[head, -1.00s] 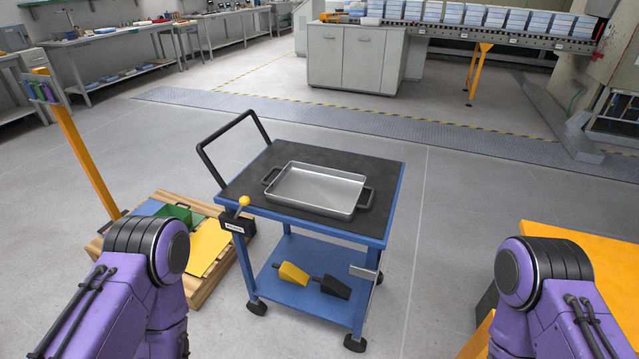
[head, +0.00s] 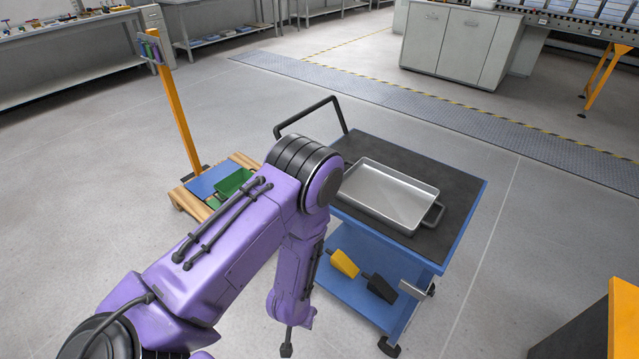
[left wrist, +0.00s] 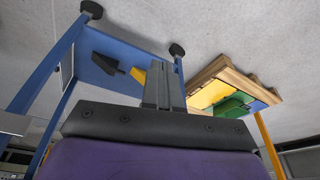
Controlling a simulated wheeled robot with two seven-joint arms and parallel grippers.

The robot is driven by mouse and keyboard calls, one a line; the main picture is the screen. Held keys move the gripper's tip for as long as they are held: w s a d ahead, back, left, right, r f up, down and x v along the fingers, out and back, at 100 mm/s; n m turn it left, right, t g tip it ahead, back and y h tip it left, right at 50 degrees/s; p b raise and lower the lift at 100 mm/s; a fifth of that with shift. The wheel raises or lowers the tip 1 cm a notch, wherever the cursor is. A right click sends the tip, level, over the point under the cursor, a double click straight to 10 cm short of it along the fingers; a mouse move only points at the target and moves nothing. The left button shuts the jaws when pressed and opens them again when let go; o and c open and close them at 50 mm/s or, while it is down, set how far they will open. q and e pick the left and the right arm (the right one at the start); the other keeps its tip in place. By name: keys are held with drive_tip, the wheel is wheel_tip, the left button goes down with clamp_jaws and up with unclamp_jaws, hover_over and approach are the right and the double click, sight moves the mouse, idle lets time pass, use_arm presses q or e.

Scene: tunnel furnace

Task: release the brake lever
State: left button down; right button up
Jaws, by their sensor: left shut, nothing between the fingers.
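The blue cart (head: 462,240) with a dark top stands right of centre in the head view. Its brake lever is hidden behind my left arm at the cart's left side; I cannot see it in the left wrist view either. My left gripper (head: 287,347) points down, in front of and left of the cart, low in the head view. In the left wrist view its fingers (left wrist: 163,85) are together and empty, with the cart's blue lower shelf (left wrist: 95,62) beyond. My right gripper is out of view.
A grey metal tray (head: 388,195) lies on the cart top. A wooden pallet (head: 190,203) with a green bin and an orange post (head: 176,115) stand left.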

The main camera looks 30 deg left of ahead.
use_arm(q)
drive_tip(key=w+a+r+m+y+p, duration=0.1)
drive_tip(key=w+r+m+y+p, duration=0.1)
drive_tip(key=w+r, duration=0.9)
drive_tip(key=w+a+r+m+g+y+p, duration=0.1)
drive_tip(key=w+r+m+p, duration=0.4)
drive_tip(key=w+r, duration=0.7)
wheel_tip(320, 180, up, 6)
drive_tip(key=shift+a+f+y, duration=0.25)
drive_tip(key=shift+y, duration=0.25)
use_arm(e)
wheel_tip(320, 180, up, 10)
use_arm(q)
drive_tip(key=shift+p, duration=0.3)
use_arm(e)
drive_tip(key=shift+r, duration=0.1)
use_arm(q)
drive_tip(key=w+a+f+p, duration=0.2)
drive_tip(key=a+f+p, duration=0.2)
drive_tip(key=a+f, duration=0.4)
drive_tip(key=shift+f+p, duration=0.15)
drive_tip(key=shift+p, duration=0.15)
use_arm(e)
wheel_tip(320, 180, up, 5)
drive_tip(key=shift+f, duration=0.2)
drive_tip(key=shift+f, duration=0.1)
